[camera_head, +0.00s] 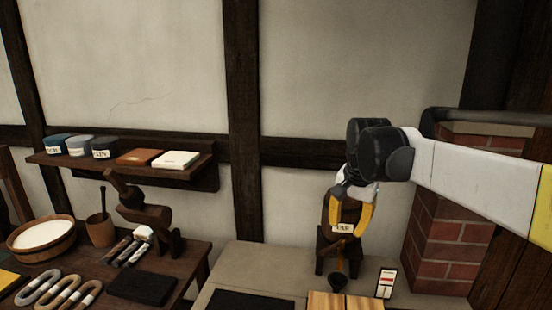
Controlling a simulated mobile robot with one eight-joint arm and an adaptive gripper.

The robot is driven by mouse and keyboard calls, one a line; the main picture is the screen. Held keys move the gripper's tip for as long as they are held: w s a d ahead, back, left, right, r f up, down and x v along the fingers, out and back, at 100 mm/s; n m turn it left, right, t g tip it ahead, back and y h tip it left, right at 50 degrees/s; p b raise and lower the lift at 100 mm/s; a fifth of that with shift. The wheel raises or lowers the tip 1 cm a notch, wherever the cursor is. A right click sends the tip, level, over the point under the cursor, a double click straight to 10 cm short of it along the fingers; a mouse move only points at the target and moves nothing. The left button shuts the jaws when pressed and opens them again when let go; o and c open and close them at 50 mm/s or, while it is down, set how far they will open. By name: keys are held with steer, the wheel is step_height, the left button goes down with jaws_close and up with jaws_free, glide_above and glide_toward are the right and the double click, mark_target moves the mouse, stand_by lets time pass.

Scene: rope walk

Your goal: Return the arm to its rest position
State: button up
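My arm reaches in from the right edge, its white link level and its dark wrist joint at the end. My gripper (348,225) hangs below the wrist with its yellow fingers pointing down and spread apart. A small dark wooden cask (341,246) with a "TAR" label shows behind and between the fingers, on a dark stand. The fingers overlap the cask in the picture; I cannot tell whether they touch it. I see nothing clearly held. The wrist hides part of the wall behind it.
A brick pillar (448,240) stands close below my arm. A light bench (245,262) carries the cask, a small marked card (386,283) and wooden boards (345,301). At left are a wooden table with a bowl (41,256) and ropes, and a wall shelf (70,163) with jars.

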steer(key=s+f+n+t+b, duration=0.2)
steer(key=s+f, duration=0.4)
steer(key=s, duration=0.6)
steer(key=s+f+n+t+b, duration=0.1)
steer(key=s+f+n, duration=0.4)
steer(key=s, duration=0.7)
steer(key=shift+s+d+f+t+b, duration=0.3)
steer(key=shift+d+f+t+b, duration=0.1)
steer(key=shift+t, duration=0.3)
